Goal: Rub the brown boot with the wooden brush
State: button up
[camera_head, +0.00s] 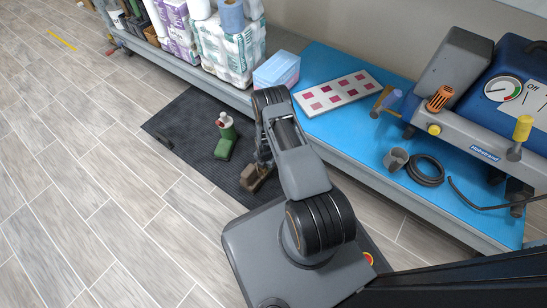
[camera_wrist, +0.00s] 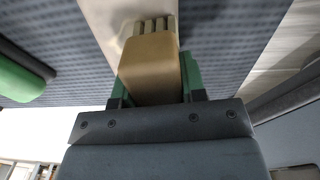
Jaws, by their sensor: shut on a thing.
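My gripper (camera_wrist: 152,88) is shut on the wooden brush (camera_wrist: 148,68), a tan block held between green finger pads. Pale ridges show at its far end in the wrist view. A pale tan surface lies just beyond it there, perhaps part of the brown boot; I cannot tell whether they touch. In the head view the brown boot (camera_head: 251,181) is on the dark mat, low beside my gripper (camera_head: 264,163) and partly hidden by my arm. The brush cannot be made out clearly in the head view.
A blue-topped low shelf (camera_head: 345,133) with a machine (camera_head: 470,125) runs along the right. Open tiled floor lies left.

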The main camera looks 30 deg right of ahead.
jog(key=shift+s+d, duration=0.25)
jog(key=shift+s, duration=0.1)
jog(key=r, duration=0.1)
jog(key=r+p, duration=0.1)
jog(key=r, duration=0.1)
jog(key=shift+s+p, duration=0.25)
jog(key=shift+p, duration=0.1)
jog(key=shift+d+r+p, duration=0.1)
jog(key=shift+r+p, duration=0.4)
jog(key=shift+r, duration=0.3)
jog(key=shift+r+p, duration=1.25)
jog(key=shift+r, duration=0.6)
